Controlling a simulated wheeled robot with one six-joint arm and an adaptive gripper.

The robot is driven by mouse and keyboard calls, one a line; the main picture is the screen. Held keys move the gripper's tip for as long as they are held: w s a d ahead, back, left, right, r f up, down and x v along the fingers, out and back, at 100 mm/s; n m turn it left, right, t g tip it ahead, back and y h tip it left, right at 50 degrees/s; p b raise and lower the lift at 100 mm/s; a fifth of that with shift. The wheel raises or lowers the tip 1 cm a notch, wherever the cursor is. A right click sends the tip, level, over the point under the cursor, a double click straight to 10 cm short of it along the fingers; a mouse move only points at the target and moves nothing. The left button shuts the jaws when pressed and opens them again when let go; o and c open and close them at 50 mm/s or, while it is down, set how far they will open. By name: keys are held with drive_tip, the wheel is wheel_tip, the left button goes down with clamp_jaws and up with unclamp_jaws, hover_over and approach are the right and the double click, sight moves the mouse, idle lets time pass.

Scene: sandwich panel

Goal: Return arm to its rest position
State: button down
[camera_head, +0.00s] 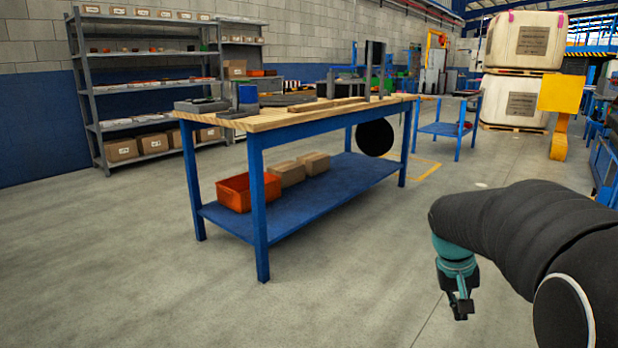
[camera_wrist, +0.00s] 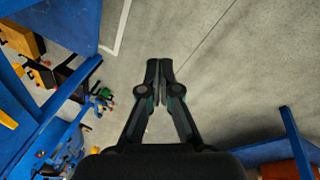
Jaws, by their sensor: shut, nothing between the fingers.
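My gripper (camera_head: 461,306) hangs low at the right of the head view, at the end of my dark-sleeved arm, over bare floor. It points downward and is apart from the workbench (camera_head: 330,190). In the wrist view my gripper (camera_wrist: 159,68) has its two fingers together with nothing between them. Behind the fingers is grey floor.
A grey shelf rack (camera_head: 95,95) stands behind at left. The floor in front is clear.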

drive_tip(key=s+a+r+n+t+y+p, duration=0.1)
drive_tip(key=s+a+r+t, duration=0.1)
drive_tip(key=s+a, duration=0.5)
drive_tip(key=s+a+r+n+t+y+p, duration=0.1)
drive_tip(key=s+a+r+t+y, duration=0.1)
drive_tip(key=s+a, duration=0.6)
drive_tip(key=shift+s+r+n+t, duration=0.3)
drive_tip(key=shift+s+r+t, duration=0.5)
drive_tip(key=shift+s, duration=1.35)
drive_tip(key=shift+r, duration=0.15)
